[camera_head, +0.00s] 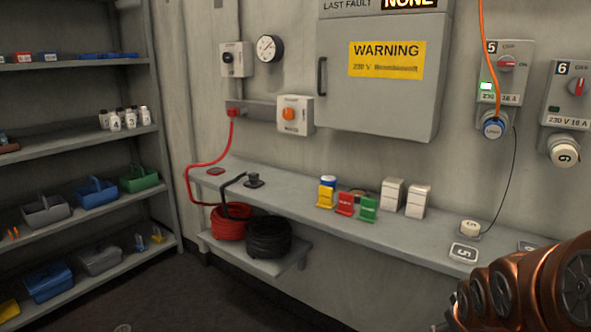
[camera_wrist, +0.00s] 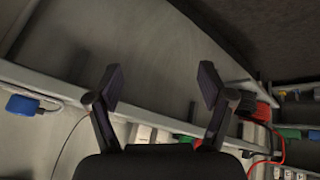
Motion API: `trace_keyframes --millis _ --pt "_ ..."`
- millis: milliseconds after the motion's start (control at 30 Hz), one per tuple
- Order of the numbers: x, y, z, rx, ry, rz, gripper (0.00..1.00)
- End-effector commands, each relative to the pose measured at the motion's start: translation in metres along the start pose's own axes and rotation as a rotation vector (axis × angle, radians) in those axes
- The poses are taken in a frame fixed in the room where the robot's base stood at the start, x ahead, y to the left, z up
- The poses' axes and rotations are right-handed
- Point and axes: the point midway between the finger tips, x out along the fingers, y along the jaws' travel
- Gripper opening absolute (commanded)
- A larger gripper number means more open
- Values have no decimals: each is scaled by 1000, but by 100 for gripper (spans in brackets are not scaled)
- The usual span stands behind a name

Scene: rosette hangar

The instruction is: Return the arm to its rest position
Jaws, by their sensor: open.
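My arm shows at the lower right of the head view as copper-coloured links. Its end is not visible there. In the wrist view, my gripper (camera_wrist: 160,85) has its two dark fingers spread wide apart with nothing between them. Beyond the fingers the wrist view shows a grey surface, tilted, with the shelf and its things around it. The gripper touches nothing that I can see.
A grey wall shelf (camera_head: 300,207) carries yellow, red and green blocks and white boxes. A cabinet (camera_head: 385,105) with a warning label hangs above. Sockets (camera_head: 492,128) with an orange cable are at right. A storage rack (camera_head: 75,215) stands left; dark floor (camera_head: 175,295) is clear.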

Motion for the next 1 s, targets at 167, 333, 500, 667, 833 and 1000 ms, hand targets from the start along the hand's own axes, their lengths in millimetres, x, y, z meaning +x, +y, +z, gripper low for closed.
trace_keyframes --millis 167,333,500,667,833,1000 --pt "-26 -57 55 25 -209 -95 81" --pt "-60 -101 110 39 -411 -167 81" --pt "-93 -129 152 42 -568 -211 81" --pt "-119 -146 182 36 -682 -238 81" --pt "-150 -153 196 32 -758 -253 81" --pt "-169 -147 184 34 -745 -253 81"
